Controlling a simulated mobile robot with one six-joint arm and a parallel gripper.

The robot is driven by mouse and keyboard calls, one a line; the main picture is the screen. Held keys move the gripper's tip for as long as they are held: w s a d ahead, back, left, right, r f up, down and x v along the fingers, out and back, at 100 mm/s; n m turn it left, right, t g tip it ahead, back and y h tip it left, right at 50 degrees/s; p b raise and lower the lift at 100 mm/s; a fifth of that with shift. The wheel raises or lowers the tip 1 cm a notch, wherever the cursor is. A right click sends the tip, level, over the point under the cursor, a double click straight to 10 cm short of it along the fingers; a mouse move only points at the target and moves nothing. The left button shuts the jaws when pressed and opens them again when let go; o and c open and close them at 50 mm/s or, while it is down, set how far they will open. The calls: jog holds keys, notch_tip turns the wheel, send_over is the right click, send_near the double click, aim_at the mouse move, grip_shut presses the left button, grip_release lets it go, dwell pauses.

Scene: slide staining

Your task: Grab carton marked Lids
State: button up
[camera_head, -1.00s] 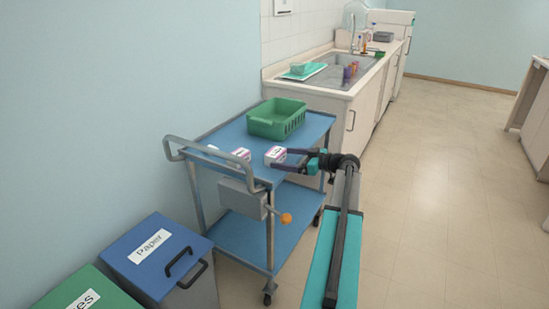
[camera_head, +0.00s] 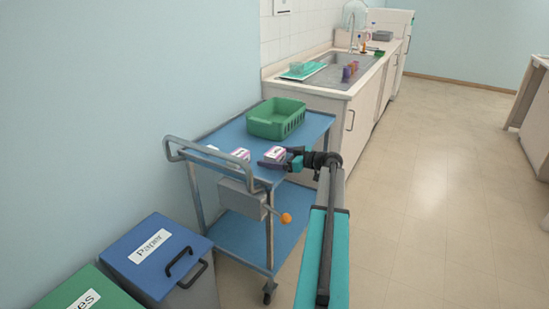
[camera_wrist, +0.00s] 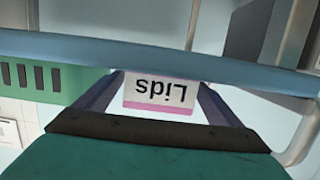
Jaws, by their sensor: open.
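The carton marked Lids (camera_wrist: 160,92) is white with a pink band, and its black label appears upside down in the wrist view. In the head view the carton (camera_head: 274,153) sits on the blue top shelf of the cart, near its front right edge. My gripper (camera_wrist: 157,88) is open, with one finger on each side of the carton. In the head view my gripper (camera_head: 281,158) reaches in from the right and overlaps part of the carton. I cannot tell whether either finger touches it.
A similar carton (camera_head: 239,155) stands just to the left on the blue cart (camera_head: 312,131). A green basket (camera_head: 277,122) is behind on the same shelf. The cart's grey handle (camera_head: 215,164) rises at the left. Open floor lies to the right.

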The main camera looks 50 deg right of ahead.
jog(key=shift+x, duration=1.5)
jog(key=c, duration=1.1)
jog(key=shift+r, duration=0.2)
jog(key=shift+r, duration=1.65)
jog(key=s+a, duration=0.3)
jog(key=s, duration=0.1)
jog(key=s+a+r+b, duration=0.1)
jog(key=s+a, duration=0.2)
jog(key=s, duration=0.1)
jog(key=s+a, duration=0.3)
jog(key=s, duration=0.1)
jog(key=shift+s+a+r+b, duration=0.2)
jog(key=shift+s+a+b, duration=0.1)
jog(key=shift+s+b, duration=0.1)
